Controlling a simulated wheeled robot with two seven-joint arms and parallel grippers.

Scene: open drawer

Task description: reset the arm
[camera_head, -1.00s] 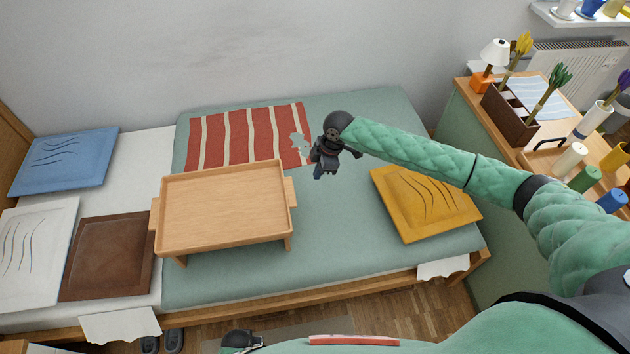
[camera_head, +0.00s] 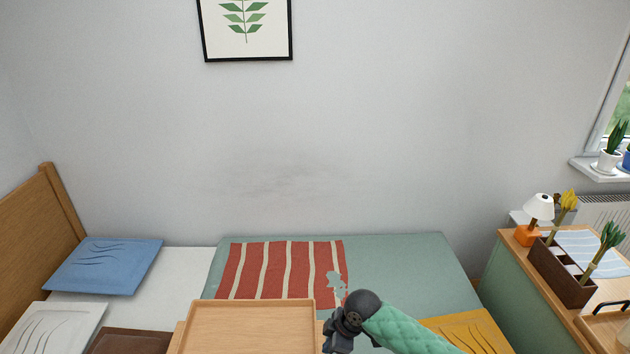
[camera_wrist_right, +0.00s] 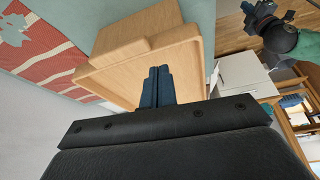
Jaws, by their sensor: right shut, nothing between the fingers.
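My right arm comes in from the bottom right in the head view, and its dark right gripper (camera_head: 333,338) is over the bed beside the wooden bed tray (camera_head: 250,309). In the right wrist view the two dark blue fingers of the right gripper (camera_wrist_right: 157,72) are together with nothing between them. The tray (camera_wrist_right: 105,71) lies behind them in that view; I cannot tell the exact gap. A dark gripper on a green arm, likely my left gripper (camera_wrist_right: 252,14), shows at the top right of the wrist view, and its jaws are unclear.
A striped red blanket (camera_head: 285,274) lies on the bed. A blue pillow (camera_head: 104,266), a white one (camera_head: 52,328) and a brown one (camera_head: 130,342) are at left, a yellow pillow (camera_head: 470,333) at right. A cabinet (camera_head: 497,275) with a lamp (camera_head: 537,213) and planter (camera_head: 562,275) stands right.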

